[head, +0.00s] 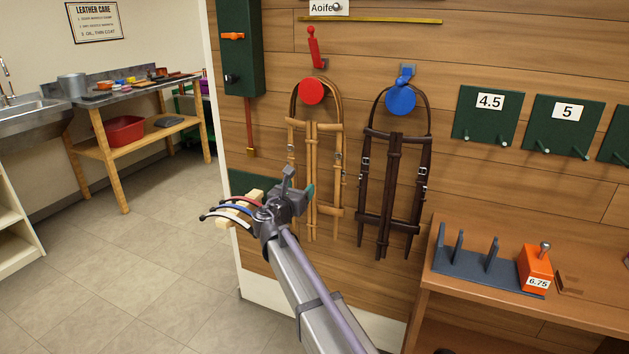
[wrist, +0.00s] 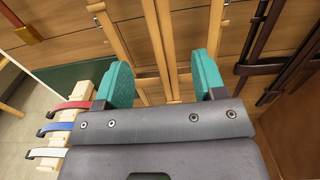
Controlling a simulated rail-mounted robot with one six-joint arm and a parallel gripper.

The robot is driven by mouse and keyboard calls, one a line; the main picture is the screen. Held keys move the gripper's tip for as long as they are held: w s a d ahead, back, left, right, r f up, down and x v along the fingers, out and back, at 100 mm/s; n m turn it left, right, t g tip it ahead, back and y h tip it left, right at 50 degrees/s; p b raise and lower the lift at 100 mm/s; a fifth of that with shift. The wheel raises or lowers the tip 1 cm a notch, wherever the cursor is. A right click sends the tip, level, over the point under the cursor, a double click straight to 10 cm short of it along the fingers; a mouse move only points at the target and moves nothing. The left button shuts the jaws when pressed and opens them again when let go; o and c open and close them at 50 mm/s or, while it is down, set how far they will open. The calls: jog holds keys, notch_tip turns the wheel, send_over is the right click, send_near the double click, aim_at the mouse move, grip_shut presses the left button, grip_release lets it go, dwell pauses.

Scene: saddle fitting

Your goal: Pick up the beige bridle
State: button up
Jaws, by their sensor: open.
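The beige bridle (head: 312,150) hangs on the wooden wall from a round red hook (head: 312,92). Its straps (wrist: 166,45) run down the middle of the wrist view. My gripper (head: 297,190) is in front of the bridle's lower part. In the wrist view my gripper (wrist: 160,75) has two teal fingers spread apart, with the bridle's middle straps showing between them. Whether the fingers touch the straps cannot be told. The lowest part of the bridle is partly hidden behind my gripper.
A dark brown bridle (head: 392,170) hangs close on the right from a blue hook (head: 401,98). A wooden bench (head: 540,308) at lower right bears a grey rack (head: 480,268) and an orange block (head: 535,265). A green box (head: 236,45) is on the wall at upper left.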

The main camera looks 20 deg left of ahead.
aim_at(311, 177)
jog(key=w, duration=0.5)
jog(key=shift+d, duration=0.15)
jog(key=w, duration=0.5)
jog(key=shift+w+f, duration=0.15)
jog(key=shift+f, duration=0.05)
grip_shut()
